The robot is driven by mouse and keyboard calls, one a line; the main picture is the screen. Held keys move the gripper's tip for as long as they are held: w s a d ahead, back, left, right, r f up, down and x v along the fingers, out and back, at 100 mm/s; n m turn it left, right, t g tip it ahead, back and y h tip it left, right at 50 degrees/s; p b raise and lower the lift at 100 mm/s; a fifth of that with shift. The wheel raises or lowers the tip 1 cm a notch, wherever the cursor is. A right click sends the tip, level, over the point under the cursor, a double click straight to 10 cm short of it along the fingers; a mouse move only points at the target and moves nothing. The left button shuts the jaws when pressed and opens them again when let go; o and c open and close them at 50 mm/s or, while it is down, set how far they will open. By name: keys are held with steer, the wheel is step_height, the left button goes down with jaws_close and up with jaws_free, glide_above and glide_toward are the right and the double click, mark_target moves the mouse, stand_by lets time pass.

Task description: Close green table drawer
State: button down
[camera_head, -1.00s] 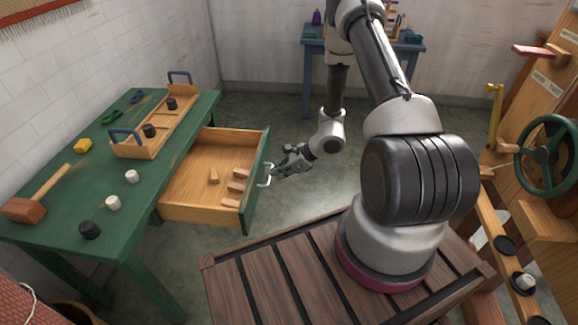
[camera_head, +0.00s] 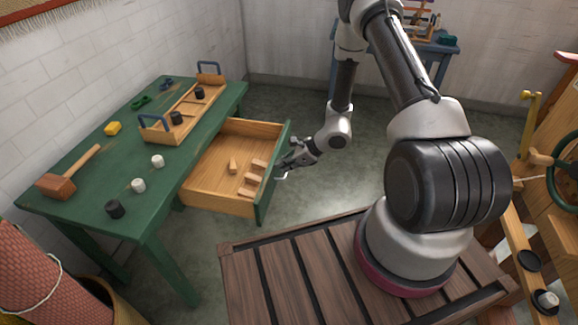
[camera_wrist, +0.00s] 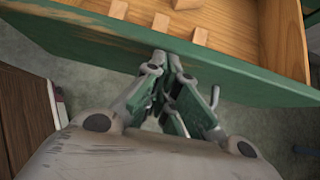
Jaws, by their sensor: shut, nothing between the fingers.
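The green table (camera_head: 112,170) stands at the left in the head view. Its wooden drawer (camera_head: 205,190) is pulled out toward my arm, with a green front panel (camera_head: 272,175). Several small wooden blocks (camera_head: 254,178) lie inside it. My gripper (camera_head: 281,167) is shut and empty at the outer face of the drawer front, by the handle. In the wrist view the fingertips (camera_wrist: 168,62) meet the green front (camera_wrist: 225,72) near its upper edge; I cannot tell for sure whether they touch.
On the table are a wooden tray with blue handles (camera_head: 165,136), a mallet (camera_head: 56,186), a yellow block (camera_head: 113,128) and black and white cylinders. A slatted wooden platform (camera_head: 300,275) lies under my arm. A blue table (camera_head: 436,48) stands behind. Floor between is clear.

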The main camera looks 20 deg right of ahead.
steer(key=w+a, duration=0.6)
steer(key=a, duration=0.4)
steer(key=w+a, duration=0.6)
steer(key=a, duration=0.5)
steer(key=shift+w, duration=0.1)
